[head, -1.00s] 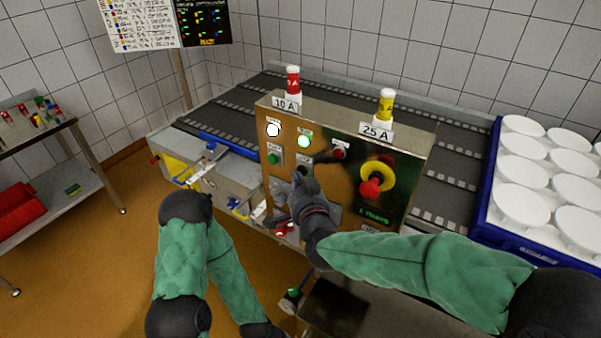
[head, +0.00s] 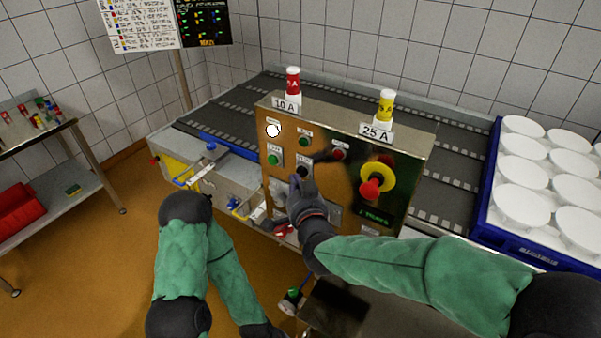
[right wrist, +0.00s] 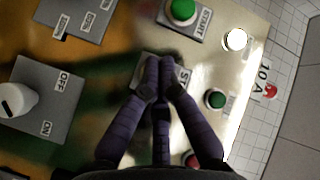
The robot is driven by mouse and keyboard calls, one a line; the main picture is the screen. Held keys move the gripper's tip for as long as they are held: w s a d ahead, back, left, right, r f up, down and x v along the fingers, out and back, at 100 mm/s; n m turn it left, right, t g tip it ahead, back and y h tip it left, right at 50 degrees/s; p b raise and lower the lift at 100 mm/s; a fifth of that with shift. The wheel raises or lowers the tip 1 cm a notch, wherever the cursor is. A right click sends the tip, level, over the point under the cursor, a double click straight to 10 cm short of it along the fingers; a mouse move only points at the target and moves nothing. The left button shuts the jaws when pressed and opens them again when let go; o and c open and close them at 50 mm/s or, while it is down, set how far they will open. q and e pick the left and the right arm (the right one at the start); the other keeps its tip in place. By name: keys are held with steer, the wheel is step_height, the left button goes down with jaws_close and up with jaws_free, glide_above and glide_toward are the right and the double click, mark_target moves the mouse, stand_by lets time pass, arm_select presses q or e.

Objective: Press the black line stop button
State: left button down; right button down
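The control panel (head: 345,190) stands upright in front of the conveyor. The black stop button (head: 303,171) is on its left half, right of the green start button (head: 274,159). My right gripper (head: 296,182) is at the panel, its tips at the stop button. In the right wrist view the gripper (right wrist: 165,70) has its fingers together over the stop plate (right wrist: 184,76); they cover the button, so contact cannot be made out. Nothing is held.
A white lamp (head: 273,130) is lit; the green lamp (head: 304,142) beside it is dark. A red button (head: 339,154) and a red emergency knob on yellow (head: 370,188) are to the right. A blue crate (head: 487,222) of white moulds stands at right.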

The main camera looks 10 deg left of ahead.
steer(key=shift+s+a, duration=0.1)
steer(key=shift+s, duration=0.2)
steer(key=s, duration=0.1)
steer(key=s+a, duration=0.1)
steer(key=s, duration=0.1)
steer(key=s+p, duration=0.1)
steer(key=shift+s+a, duration=0.35)
stand_by(0.9)
